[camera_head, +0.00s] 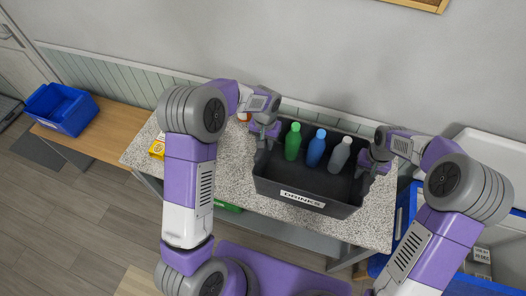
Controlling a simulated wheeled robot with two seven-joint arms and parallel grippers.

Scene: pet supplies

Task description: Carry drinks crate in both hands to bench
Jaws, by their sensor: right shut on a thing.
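The dark drinks crate (262,187), with a white "DRINKS" label (302,198) on its front, is at the speckled table. It holds a green bottle (293,143), a blue bottle (316,150) and a grey bottle (340,156), all upright. My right gripper (370,166) is shut on the crate's right wall. My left gripper (265,137) is at the crate's left wall; its fingertips are too small to tell open from shut. The wooden bench (112,123) stands at the left along the wall.
A blue bin (62,108) sits on the bench's left part; the bench's right part is bare. A yellow box (157,147) lies on the speckled table (233,175) near its left end. Blue containers (475,286) and a white basin (490,150) are at the right.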

